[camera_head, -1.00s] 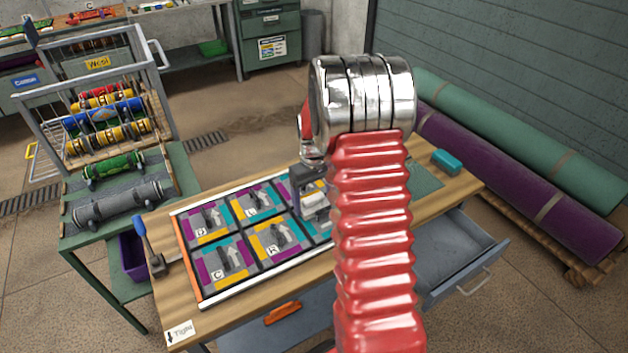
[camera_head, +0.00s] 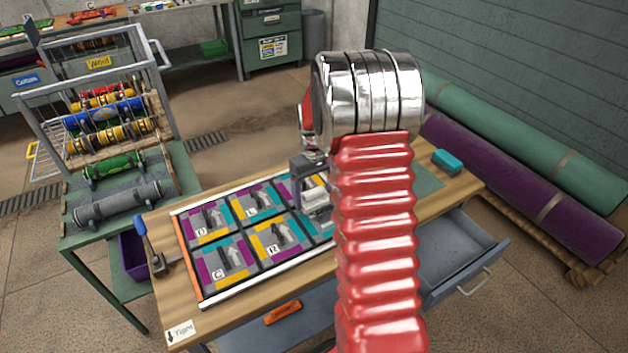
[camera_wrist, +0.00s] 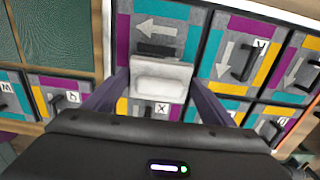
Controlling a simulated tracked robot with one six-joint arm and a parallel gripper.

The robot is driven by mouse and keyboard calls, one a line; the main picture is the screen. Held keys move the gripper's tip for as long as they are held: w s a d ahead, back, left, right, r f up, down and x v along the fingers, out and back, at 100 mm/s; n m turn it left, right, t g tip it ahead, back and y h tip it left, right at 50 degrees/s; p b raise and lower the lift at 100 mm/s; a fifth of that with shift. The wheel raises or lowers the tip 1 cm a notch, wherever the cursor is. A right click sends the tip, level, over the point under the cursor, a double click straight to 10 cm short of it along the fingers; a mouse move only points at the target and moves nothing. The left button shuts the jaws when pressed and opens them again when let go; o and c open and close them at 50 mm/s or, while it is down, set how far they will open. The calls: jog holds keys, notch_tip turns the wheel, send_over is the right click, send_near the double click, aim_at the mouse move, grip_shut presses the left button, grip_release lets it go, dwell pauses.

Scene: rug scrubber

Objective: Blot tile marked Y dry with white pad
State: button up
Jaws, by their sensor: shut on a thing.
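My gripper (camera_wrist: 161,98) is shut on a white pad (camera_wrist: 161,78), which sits between its two fingers in the wrist view. The pad is over a tile marked X (camera_wrist: 162,107), covering part of it; I cannot tell if they touch. A tile with a small label that looks like Y (camera_wrist: 261,44) lies to the right of the pad, with a grey arrow and a dark handle. In the head view my gripper (camera_head: 312,192) is over the far right part of the tile frame (camera_head: 236,295), and my red arm hides the tiles there.
Tiles marked D, L, C and R fill the near left of the frame. The workbench (camera_head: 240,318) has an open drawer (camera_head: 455,250), a teal block (camera_head: 447,160) and a blue-handled tool (camera_head: 147,243). Rolled rugs (camera_head: 540,200) lie right; a spool rack (camera_head: 105,110) stands left.

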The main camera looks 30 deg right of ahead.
jog(key=shift+r, duration=2.65)
dwell(0.5)
jog(key=o, duration=0.6)
jog(key=c, duration=0.6)
jog(key=shift+r, duration=3)
